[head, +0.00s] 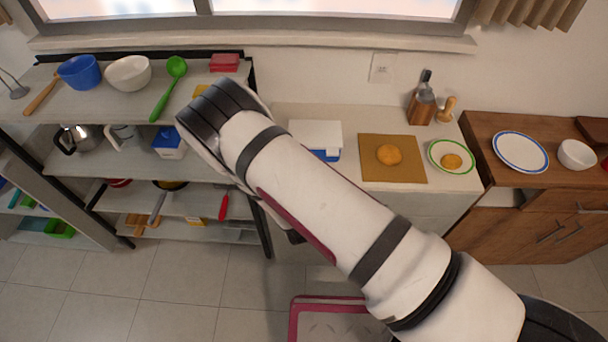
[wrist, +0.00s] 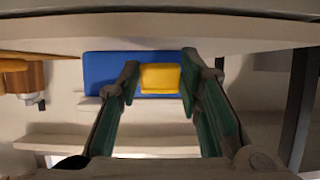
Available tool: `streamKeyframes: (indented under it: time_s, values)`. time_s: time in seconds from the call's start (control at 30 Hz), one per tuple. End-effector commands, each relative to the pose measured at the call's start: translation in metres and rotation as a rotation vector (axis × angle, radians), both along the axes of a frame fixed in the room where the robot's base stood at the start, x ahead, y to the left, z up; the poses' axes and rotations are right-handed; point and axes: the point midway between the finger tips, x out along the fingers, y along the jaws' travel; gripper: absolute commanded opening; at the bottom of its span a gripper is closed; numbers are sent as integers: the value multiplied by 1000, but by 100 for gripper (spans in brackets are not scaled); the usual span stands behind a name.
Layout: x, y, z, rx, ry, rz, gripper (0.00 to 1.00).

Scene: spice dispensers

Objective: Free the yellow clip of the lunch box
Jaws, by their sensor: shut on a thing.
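The yellow clip (wrist: 160,78) shows in the wrist view, in front of the blue side of the lunch box (wrist: 104,72). My gripper (wrist: 160,70) has its two green-padded fingers on either side of the clip and is shut on it. The finger pads cover parts of the blue side. Whether the clip is loose from the box cannot be told. In the head view my arm hides the gripper and the clip. A white-lidded blue box (head: 316,133) stands on the counter just right of my arm.
A shelf unit at left holds a blue bowl (head: 79,72), a white bowl (head: 128,73), a green spoon (head: 168,89) and a blue-and-white container (head: 169,142). A cutting board (head: 371,172) and a green-rimmed plate (head: 437,166) are on the counter. A pale surface (wrist: 160,32) spans the wrist view's top.

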Motion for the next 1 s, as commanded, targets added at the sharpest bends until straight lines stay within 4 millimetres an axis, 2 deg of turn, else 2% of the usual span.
streamKeyframes:
  time_s: [0.23,0.27,0.33,0.73,0.87,1.0]
  values:
    - [0,1,0,1,1,0,5]
    - [0,1,0,1,1,0,37]
    - [0,1,0,1,1,0,53]
    - [-5,1,2,0,3,1,53]
    - [-21,1,9,1,4,2,53]
    - [-47,0,20,1,5,2,53]
